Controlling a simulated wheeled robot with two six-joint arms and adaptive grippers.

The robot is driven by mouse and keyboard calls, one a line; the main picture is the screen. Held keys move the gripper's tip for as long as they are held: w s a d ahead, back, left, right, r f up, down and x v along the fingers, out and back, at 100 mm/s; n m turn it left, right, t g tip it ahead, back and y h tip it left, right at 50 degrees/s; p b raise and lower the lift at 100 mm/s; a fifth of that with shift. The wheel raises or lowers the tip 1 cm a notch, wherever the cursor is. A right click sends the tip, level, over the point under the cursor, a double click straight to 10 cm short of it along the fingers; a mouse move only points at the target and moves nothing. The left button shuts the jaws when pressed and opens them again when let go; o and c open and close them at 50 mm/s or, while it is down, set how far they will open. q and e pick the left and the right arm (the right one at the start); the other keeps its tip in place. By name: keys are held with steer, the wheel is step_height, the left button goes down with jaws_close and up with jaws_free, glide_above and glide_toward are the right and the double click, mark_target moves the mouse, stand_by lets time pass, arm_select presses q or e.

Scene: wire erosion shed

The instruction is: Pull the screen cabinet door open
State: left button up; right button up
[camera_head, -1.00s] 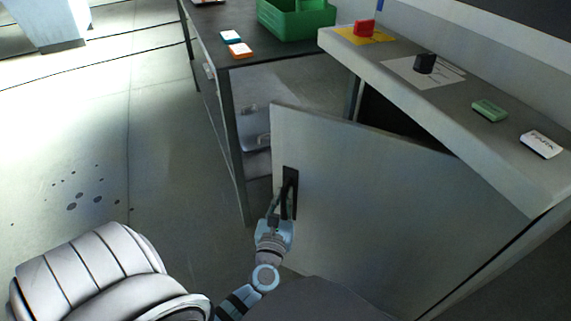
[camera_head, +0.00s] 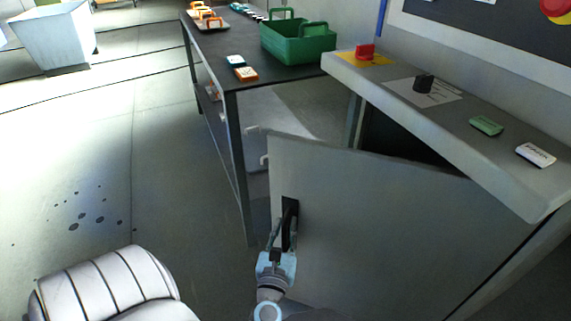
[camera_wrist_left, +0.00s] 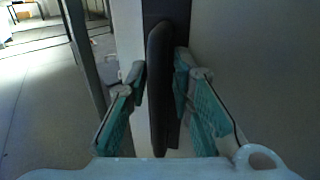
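The screen cabinet door (camera_head: 375,220) is a flat grey panel that stands ajar, swung out from the cabinet, with a dark gap behind its top edge. Its black upright handle (camera_head: 291,222) sits near its free left edge. My left gripper (camera_head: 282,238) is at this handle. In the left wrist view the handle (camera_wrist_left: 161,85) runs between the two teal fingers (camera_wrist_left: 160,78), which close on it from both sides. The inside of the cabinet is mostly hidden behind the door. My right gripper is not in view.
The cabinet's grey top (camera_head: 455,125) carries a red item (camera_head: 365,51), a black knob (camera_head: 424,83), a green block (camera_head: 486,125) and a white block (camera_head: 536,154). A dark table (camera_head: 215,50) with a green crate (camera_head: 297,48) stands left of the door.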

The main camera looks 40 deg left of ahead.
mark_target(288, 190)
arm_select(q)
step_height(288, 190, up, 10)
stand_by(0.4)
